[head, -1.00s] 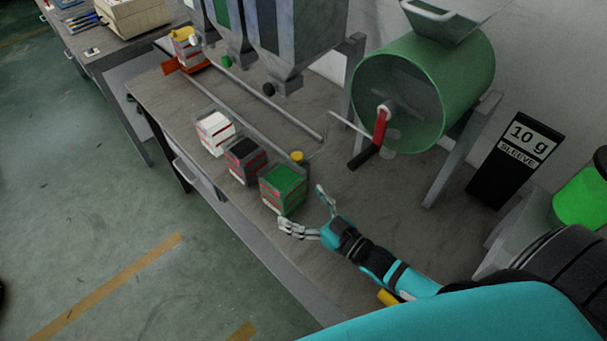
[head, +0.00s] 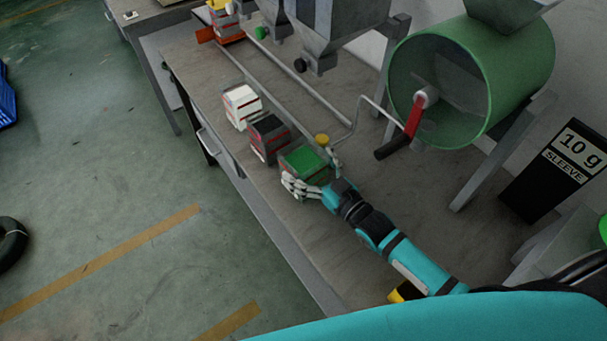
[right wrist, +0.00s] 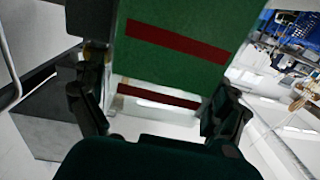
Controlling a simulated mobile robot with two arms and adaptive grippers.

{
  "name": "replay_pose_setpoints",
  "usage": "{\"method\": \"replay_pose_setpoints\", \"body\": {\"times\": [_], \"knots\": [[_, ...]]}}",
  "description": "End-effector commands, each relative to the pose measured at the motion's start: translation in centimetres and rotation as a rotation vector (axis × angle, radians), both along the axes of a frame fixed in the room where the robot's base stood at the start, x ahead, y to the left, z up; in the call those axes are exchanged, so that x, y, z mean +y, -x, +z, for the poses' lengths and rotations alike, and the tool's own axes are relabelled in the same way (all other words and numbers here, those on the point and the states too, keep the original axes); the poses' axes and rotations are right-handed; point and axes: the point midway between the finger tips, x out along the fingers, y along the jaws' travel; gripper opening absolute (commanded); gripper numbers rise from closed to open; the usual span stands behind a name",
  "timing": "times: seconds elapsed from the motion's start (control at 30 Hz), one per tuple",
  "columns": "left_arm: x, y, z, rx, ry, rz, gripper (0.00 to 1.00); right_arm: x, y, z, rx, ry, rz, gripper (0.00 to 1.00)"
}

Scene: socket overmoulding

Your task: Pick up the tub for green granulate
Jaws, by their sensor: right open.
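The green tub (head: 303,160) stands on the workbench, nearest to me in a row with a black tub (head: 268,138) and a white tub (head: 241,105). My right gripper (head: 318,176) is open at the green tub, with one finger on each side of its near end. In the right wrist view the green tub (right wrist: 175,55), with dark red stripes, fills the space between the spread fingers of the gripper (right wrist: 160,115). Whether the fingers touch it cannot be told. My left gripper is not in view.
A green drum (head: 480,80) with a red-and-black crank (head: 405,130) stands right of the tubs. Grey hoppers (head: 325,35) stand behind, and a metal rail (head: 285,80) runs along the bench. A black "10 g sleeve" box (head: 550,180) is at the right.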

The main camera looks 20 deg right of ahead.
Motion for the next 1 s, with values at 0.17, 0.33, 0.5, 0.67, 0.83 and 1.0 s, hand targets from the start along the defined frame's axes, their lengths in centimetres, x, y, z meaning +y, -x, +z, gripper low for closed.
{"method": "replay_pose_setpoints", "body": {"times": [0.17,0.33,0.5,0.67,0.83,1.0], "knots": [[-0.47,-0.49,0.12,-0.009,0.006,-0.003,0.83,-0.01,0.03,0.05,0.000,0.000,0.000,0.97],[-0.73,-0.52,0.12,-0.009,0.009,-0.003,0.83,-0.03,0.03,0.05,0.000,0.000,0.000,0.75],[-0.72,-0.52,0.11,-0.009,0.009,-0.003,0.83,-0.06,0.03,0.05,0.000,0.000,0.000,0.53],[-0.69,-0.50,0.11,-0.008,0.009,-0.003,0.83,-0.06,0.03,0.04,0.000,0.000,0.000,0.32],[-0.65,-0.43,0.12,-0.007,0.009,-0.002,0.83,-0.04,-0.02,0.28,-0.006,-0.002,0.000,0.32],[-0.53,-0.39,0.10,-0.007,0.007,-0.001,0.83,-0.03,-0.01,0.26,-0.005,-0.001,0.000,0.32]]}}
